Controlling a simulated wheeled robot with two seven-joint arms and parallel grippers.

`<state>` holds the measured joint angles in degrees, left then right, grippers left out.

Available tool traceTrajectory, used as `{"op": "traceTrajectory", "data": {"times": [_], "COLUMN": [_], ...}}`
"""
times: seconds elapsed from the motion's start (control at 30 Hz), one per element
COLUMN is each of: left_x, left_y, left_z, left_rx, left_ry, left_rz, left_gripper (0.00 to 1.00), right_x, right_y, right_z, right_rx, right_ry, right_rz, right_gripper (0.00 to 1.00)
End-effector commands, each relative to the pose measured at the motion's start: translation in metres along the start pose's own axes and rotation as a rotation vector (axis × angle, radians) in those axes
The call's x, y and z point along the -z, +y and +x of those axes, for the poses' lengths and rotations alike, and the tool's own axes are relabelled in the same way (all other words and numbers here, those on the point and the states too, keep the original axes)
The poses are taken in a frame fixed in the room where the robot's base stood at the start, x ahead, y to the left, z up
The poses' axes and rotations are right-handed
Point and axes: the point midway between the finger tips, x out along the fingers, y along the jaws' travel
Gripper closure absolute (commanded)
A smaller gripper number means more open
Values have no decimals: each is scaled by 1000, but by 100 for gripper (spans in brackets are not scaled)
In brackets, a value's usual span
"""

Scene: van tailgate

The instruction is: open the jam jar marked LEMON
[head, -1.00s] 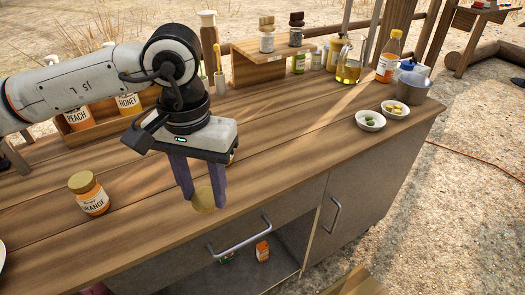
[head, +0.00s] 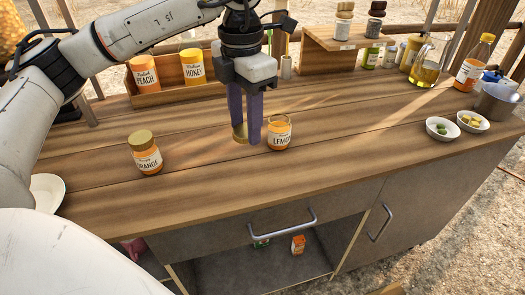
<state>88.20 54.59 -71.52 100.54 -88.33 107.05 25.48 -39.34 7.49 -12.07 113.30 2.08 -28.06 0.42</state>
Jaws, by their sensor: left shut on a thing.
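The jam jar marked LEMON (head: 280,137) stands upright on the wooden counter, just right of my left gripper's fingers. Its top is uncovered and its rim shows, with orange jam inside. My left gripper (head: 244,137) points down with its purple fingers shut on a gold lid (head: 239,132), apart from the jar. Part of the lid is hidden by a finger, and I cannot tell whether it touches the counter. My right gripper is not in view.
A jar marked ORANGE (head: 146,155) with its gold lid on stands to the left. PEACH (head: 145,75) and HONEY (head: 193,68) jars stand in a wooden rack behind. Bowls (head: 442,130) and a pot (head: 494,103) are at the right. The counter's front middle (head: 215,185) is clear.

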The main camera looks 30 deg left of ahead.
Motion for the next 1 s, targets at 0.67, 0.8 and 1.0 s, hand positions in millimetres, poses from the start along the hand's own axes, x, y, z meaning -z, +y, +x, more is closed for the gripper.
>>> {"op": "traceTrajectory", "data": {"times": [0.67,0.8,1.0], "left_x": [1,1,1], "left_y": [26,26,25], "left_z": [39,51,84], "left_rx": [6,7,7], "left_ry": [8,7,7], "left_rz": [-742,-741,-740], "left_gripper": [88,88,88], "right_x": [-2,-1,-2], "right_y": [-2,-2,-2], "right_z": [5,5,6], "right_rx": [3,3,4], "right_ry": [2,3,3], "right_rz": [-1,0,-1], "right_gripper": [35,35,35]}}
